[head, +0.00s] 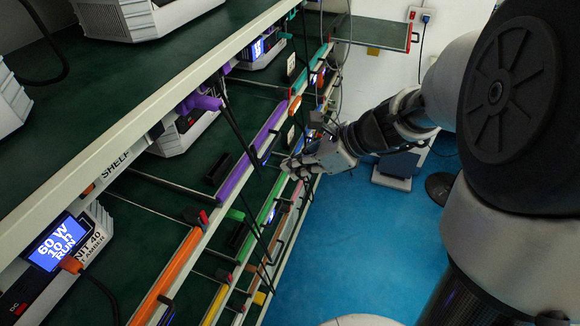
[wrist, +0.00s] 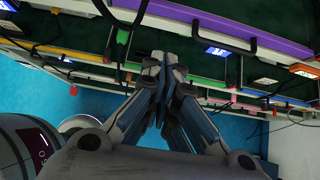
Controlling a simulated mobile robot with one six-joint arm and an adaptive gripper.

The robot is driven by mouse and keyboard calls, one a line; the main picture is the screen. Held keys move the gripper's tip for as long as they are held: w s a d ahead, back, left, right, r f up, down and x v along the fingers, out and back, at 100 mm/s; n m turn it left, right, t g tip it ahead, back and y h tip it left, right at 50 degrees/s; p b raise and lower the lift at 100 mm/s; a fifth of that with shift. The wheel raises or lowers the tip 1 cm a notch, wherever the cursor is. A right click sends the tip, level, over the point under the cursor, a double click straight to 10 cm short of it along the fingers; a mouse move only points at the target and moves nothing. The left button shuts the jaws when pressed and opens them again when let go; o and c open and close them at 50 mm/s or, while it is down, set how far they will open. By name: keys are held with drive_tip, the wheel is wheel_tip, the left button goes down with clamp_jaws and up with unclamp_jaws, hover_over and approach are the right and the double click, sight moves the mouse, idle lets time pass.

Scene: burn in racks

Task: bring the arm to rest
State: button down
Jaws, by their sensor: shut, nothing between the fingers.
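My arm reaches from the right of the head view toward the rack. My gripper (head: 290,166) is close in front of the rack's coloured shelf edges, near the purple bar (head: 243,160). In the wrist view my gripper (wrist: 166,62) has its fingertips together with nothing between them. The rack fronts lie beyond the fingertips there. Whether the fingertips touch the rack cannot be told.
The green rack shelf (head: 150,205) holds units with lit screens, one reading 60 W (head: 58,242). An orange bar (head: 168,275) and black handles line the front. Blue floor (head: 360,235) is open to the right. A dark round base (head: 440,187) stands on it.

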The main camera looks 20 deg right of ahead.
drive_tip(key=shift+s, duration=0.1)
idle(0.3)
drive_tip(key=s+a+f+n+g+h+b, duration=0.3)
drive_tip(key=s+n+b, duration=0.4)
drive_tip(key=s+n, duration=0.65)
drive_tip(key=s+d+f+n+t+h+b, duration=0.2)
drive_tip(key=s+n, duration=0.5)
drive_tip(key=n, duration=0.4)
wheel_tip(320, 180, down, 2)
drive_tip(key=d+h+b, duration=0.1)
drive_tip(key=h+b, duration=0.1)
drive_tip(key=b, duration=0.1)
drive_tip(key=shift+d+n, duration=0.15)
drive_tip(key=shift+n, duration=0.2)
